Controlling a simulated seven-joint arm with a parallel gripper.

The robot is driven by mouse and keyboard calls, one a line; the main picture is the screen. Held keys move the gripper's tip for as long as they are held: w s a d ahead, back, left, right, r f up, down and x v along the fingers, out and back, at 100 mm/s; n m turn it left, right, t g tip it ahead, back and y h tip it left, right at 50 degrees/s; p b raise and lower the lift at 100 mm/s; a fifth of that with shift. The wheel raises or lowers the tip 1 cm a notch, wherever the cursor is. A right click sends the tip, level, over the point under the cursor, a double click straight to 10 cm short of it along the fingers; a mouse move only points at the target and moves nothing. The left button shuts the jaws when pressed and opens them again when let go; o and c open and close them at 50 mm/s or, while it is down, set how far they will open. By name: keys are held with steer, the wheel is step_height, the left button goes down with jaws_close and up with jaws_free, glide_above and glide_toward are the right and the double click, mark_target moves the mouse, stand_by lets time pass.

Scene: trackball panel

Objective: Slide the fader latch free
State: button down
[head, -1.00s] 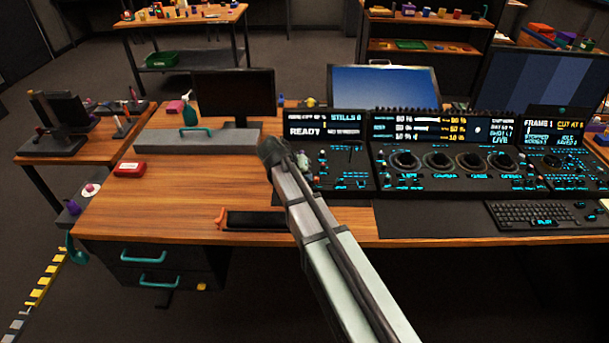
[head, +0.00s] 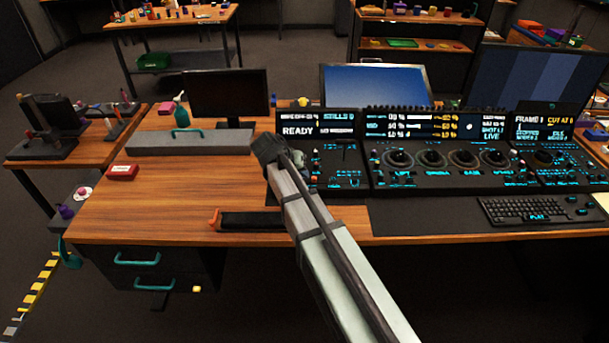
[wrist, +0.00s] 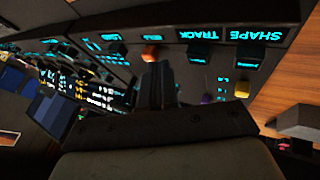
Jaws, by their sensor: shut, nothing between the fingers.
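The control panel (head: 345,172) stands at the right half of the desk, with lit cyan labels, small knobs and a thin upright slot in its left section. My gripper (wrist: 157,85) is shut and empty in the wrist view, its fingers close together over the panel face. An orange cap (wrist: 150,53) lies just beyond the fingertips; I cannot tell whether they touch. A purple knob (wrist: 207,98) and a yellow knob (wrist: 242,88) sit to the right of the fingers. I cannot pick out the fader latch for sure. In the head view my arm hides part of the panel's left edge.
A keyboard (head: 530,211) lies at the front right. A black tray with an orange end (head: 251,221) lies at the desk's front edge. A grey block with a teal handle (head: 190,144) and a red box (head: 122,172) sit on the left, with bare wood between.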

steer(key=v, duration=0.7)
steer(key=shift+a+r, duration=0.2)
steer(key=shift+r, duration=0.05)
steer(key=shift+s, duration=0.1)
